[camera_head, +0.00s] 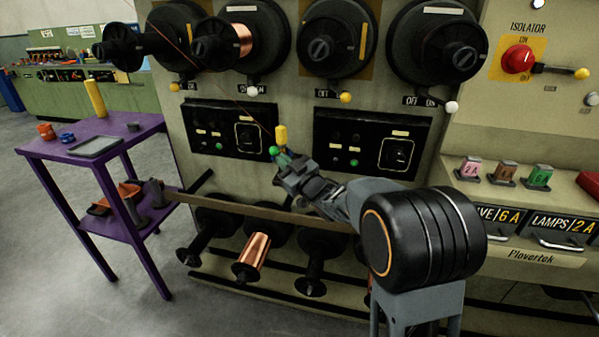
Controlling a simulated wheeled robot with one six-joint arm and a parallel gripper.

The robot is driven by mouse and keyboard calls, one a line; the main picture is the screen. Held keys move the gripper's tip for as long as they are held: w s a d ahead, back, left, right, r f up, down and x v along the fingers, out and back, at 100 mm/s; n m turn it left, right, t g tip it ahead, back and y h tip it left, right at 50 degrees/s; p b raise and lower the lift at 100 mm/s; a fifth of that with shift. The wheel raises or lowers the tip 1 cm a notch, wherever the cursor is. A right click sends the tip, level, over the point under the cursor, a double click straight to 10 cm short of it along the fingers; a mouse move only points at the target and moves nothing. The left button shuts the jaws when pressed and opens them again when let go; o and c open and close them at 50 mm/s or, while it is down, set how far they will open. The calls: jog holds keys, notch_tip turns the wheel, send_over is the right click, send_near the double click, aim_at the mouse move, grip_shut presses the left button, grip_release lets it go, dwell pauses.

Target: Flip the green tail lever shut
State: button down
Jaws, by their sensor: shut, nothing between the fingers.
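A small green ball knob (273,150) shows at the front of the grey-green machine, just below a yellow cylinder (281,135). It appears to be the knob of the green tail lever. My gripper (283,158) is shut and empty, with its tip right at the knob's lower right. I cannot tell whether it touches the knob. The lever's arm is hidden behind my gripper, so its angle does not show.
Two black control panels (204,116) flank the spot. Above are large black spools (337,37) with white and yellow ball knobs. A brown bar (260,212) and lower spools (253,255) lie below. A purple cart (50,151) stands left, with open floor in front.

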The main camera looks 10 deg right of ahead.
jog(key=v, duration=1.3)
jog(key=shift+s+a+r, duration=0.2)
jog(key=shift+s+r, duration=0.05)
jog(key=shift+s, duration=0.15)
jog(key=w+d+f+m+g+h, duration=0.2)
jog(key=d+f+m+h, duration=0.2)
jog(key=d+f+h, duration=0.3)
jog(key=s+d+m+g+h+p, duration=0.3)
jog(key=s+m+g+h+p, duration=0.1)
jog(key=s+g+h, duration=0.15)
jog(key=s+a+r+g+y+p, duration=0.1)
jog(key=s+a+r+g+p, duration=0.2)
jog(key=s+r+p, duration=0.4)
jog(key=s+a+r+m+g+y+p, duration=0.1)
jog(key=s+a+r+g+p, duration=0.2)
jog(key=s+a+r+p, duration=0.3)
notch_tip(320, 180, up, 6)
jog(key=s+p, duration=0.2)
jog(key=p, duration=0.2)
jog(key=shift+s+a+f+m, duration=0.15)
jog(key=shift+s+m, duration=0.15)
